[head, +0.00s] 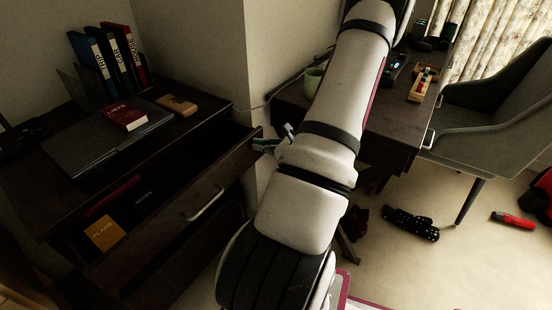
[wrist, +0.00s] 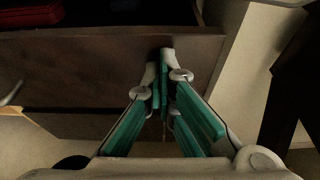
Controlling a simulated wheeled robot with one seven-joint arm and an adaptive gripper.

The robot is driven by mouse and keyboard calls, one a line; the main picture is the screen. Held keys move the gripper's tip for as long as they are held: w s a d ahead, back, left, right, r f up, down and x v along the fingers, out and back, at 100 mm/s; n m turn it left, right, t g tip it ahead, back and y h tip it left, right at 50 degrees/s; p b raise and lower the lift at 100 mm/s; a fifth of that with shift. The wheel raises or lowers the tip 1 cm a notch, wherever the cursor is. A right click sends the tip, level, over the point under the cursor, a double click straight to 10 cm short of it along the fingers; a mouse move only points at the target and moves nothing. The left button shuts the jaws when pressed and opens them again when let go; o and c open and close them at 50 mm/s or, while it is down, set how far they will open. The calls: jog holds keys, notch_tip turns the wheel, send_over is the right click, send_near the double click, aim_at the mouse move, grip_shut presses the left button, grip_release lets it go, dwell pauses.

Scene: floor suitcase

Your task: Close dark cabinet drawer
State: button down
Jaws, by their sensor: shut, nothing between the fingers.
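The dark cabinet (head: 225,112) stands on the left in the head view. Its top drawer (head: 225,178) is pulled out, and a silver handle (head: 205,204) is on its front. My gripper (head: 268,144) is at the right end of the drawer front, partly hidden by my arm. In the wrist view, my gripper (wrist: 164,72) is shut and empty, its tips at the drawer's dark front panel (wrist: 100,65). I cannot tell whether they touch it. The handle (wrist: 12,92) shows at the left edge.
On the cabinet top are a laptop (head: 82,150), a red book (head: 124,117), a wooden block (head: 177,105) and binders (head: 108,55). A desk (head: 390,145) and grey chair (head: 490,115) stand right. A black object (head: 411,224) and red-handled tool (head: 513,219) lie on the floor.

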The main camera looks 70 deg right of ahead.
jog(key=w+d+b, duration=0.1)
jog(key=w, duration=0.3)
jog(key=w+d+b, duration=0.1)
jog(key=w, duration=0.4)
jog(key=w+d+b, duration=0.1)
jog(key=w, duration=0.4)
jog(key=shift+w+d, duration=0.2)
jog(key=shift+d, duration=0.05)
jog(key=shift+w+r, duration=0.1)
